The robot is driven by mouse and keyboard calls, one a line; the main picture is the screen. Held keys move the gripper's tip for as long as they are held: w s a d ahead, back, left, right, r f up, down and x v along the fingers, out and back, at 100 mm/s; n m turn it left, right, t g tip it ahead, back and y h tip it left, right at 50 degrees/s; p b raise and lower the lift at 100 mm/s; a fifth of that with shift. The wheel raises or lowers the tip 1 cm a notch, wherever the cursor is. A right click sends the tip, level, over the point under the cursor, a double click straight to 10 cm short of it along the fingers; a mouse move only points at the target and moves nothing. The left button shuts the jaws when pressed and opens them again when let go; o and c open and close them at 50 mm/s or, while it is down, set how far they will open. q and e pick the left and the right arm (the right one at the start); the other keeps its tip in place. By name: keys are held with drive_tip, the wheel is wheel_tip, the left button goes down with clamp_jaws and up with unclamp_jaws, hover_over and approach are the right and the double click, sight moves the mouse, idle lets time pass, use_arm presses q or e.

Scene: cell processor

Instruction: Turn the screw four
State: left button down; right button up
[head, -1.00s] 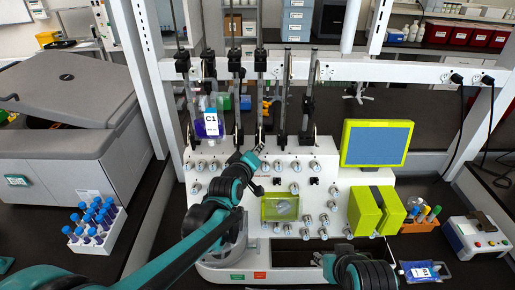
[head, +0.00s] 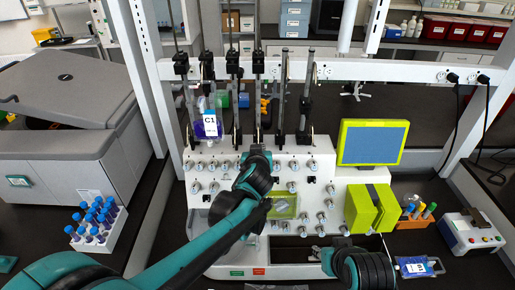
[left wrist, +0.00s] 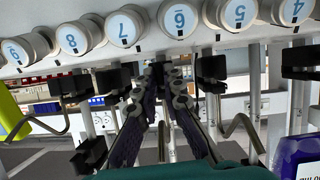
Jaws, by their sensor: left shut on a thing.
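Several round knobs with numbered blue labels line the top of the left wrist view, with the labels upside down. The screw numbered four (left wrist: 291,9) is at the upper right, cut by the frame edge. Screw five (left wrist: 234,14), screw six (left wrist: 179,18) and screw seven (left wrist: 124,27) stand beside it. My left gripper (left wrist: 168,82) has its fingertips together below screw six in the picture, apart from screw four; what lies between the tips is hidden. In the head view my left wrist covers the gripper and part of the white machine (head: 340,172). My right gripper is out of view.
A green-framed screen (head: 373,143) and a green box (head: 373,207) are right of the knobs. A blue bag labelled C1 (head: 209,129) hangs at the left. Vertical rods rise above the panel. A tube rack (head: 108,232) stands at the left.

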use_arm(q)
drive_tip(key=shift+m, duration=0.4)
drive_tip(key=c, duration=1.9)
unclamp_jaws()
drive_tip(key=shift+s, duration=0.1)
drive_tip(key=v, duration=1.2)
drive_tip(key=shift+d, duration=0.25)
